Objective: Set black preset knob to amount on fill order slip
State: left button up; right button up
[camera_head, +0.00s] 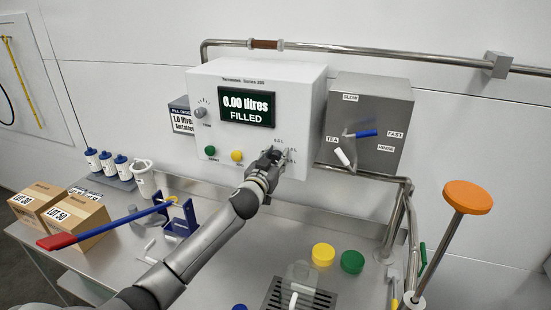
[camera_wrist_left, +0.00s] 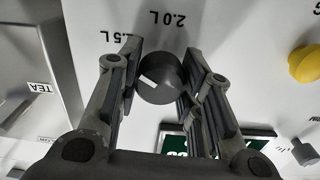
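The round black preset knob (camera_wrist_left: 160,80) shows in the left wrist view with a short white mark on its face. Upside-down labels beside it read "2.0 L" and part of ".5 L". My left gripper (camera_head: 272,157) is at the knob on the lower right of the white filler panel (camera_head: 232,85). Its two fingers lie either side of the knob, very close to it; I cannot tell if they touch. The fill order slip (camera_head: 182,121), partly covered by the panel, reads "1.0 litres". The display (camera_head: 246,105) reads "0.00 litres FILLED". My right gripper is not seen.
Green (camera_head: 210,150) and yellow (camera_head: 237,156) buttons and a grey knob (camera_head: 200,113) are on the panel. A grey valve box (camera_head: 372,105) with blue and white handles stands close on the right.

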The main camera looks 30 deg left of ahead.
pick_arm(q)
jog(key=shift+c, duration=1.1)
jog(key=shift+n, duration=0.3)
jog(key=shift+n+b, duration=0.3)
jog(key=shift+n, duration=0.7)
jog(key=n, duration=0.2)
jog(key=shift+n, duration=0.3)
jog(key=n, duration=0.3)
jog(key=shift+n+p, duration=0.6)
jog(key=shift+n, duration=1.2)
jog(key=shift+a, duration=0.1)
